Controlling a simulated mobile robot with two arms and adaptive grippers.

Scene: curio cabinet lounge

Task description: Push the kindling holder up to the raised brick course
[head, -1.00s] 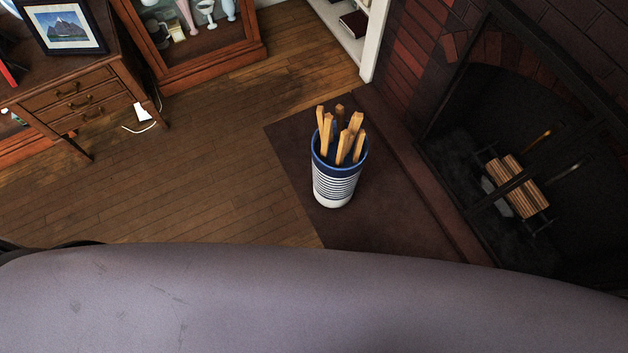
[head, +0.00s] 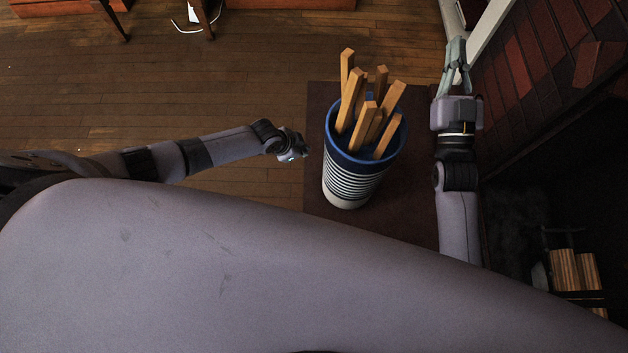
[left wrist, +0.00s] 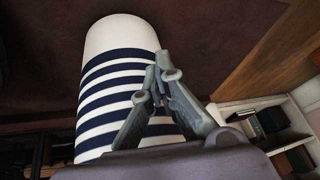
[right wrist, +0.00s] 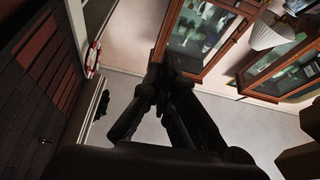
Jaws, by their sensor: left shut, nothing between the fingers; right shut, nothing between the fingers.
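The kindling holder (head: 352,185) is a blue and white striped pot with several wooden sticks, standing upright on the dark hearth slab (head: 415,215). My left gripper (head: 300,156) is shut and empty, just left of the holder in the head view. In the left wrist view its closed fingers (left wrist: 160,75) overlap the striped side (left wrist: 120,45); I cannot tell whether they touch. My right gripper (head: 457,65) is shut and empty, beyond and to the right of the holder; its fingers also show in the right wrist view (right wrist: 158,75). The raised brick course is mostly hidden by my right arm.
The fireplace with stacked logs (head: 565,270) is at the right, beside a brick wall (head: 545,60). Glass-door cabinets (right wrist: 205,35) show in the right wrist view.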

